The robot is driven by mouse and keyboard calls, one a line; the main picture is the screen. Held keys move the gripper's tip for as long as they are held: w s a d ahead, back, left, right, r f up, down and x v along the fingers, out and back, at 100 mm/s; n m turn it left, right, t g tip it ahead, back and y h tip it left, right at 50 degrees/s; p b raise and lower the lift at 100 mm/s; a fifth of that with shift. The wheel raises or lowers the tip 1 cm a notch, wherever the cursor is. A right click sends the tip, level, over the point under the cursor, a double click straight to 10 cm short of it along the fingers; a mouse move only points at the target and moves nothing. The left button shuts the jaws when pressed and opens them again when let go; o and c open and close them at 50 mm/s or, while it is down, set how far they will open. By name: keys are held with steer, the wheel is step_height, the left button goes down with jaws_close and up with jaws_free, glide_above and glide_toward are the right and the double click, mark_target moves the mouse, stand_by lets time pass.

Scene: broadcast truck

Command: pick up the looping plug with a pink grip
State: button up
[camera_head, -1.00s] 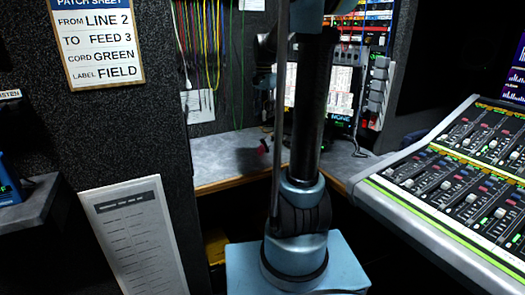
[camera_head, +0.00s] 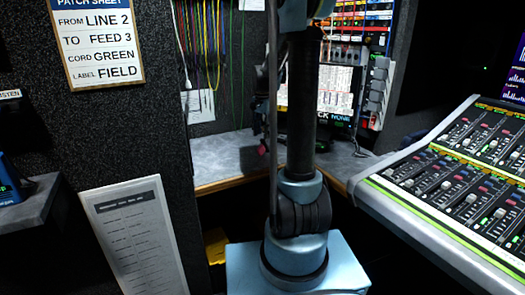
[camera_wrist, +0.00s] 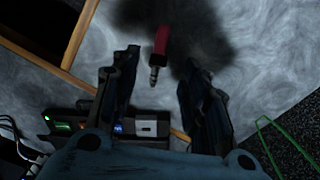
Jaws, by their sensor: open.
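In the wrist view a plug with a pinkish-red grip (camera_wrist: 161,41) and a metal tip shows over the grey worktop, its tip pointing toward my gripper's base. Any loop of cord on it cannot be made out. My gripper (camera_wrist: 158,68) is open, one dark finger on each side of the plug's metal tip, with gaps on both sides. The grip lies just beyond the fingertips. In the head view a small dark red patch (camera_head: 262,149), likely the plug, shows left of my arm. My gripper there is dark and partly hidden by my arm.
A dark device with lit buttons (camera_wrist: 110,123) lies beneath my fingers in the wrist view. Coloured cords (camera_head: 200,45) hang on the back wall. A mixing desk (camera_head: 450,185) stands at right. The worktop (camera_head: 220,160) left of my arm is mostly clear.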

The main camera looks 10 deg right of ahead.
mark_target(263, 145)
steer(key=shift+s+f, duration=0.15)
steer(key=shift+f, duration=3.25)
jaws_close()
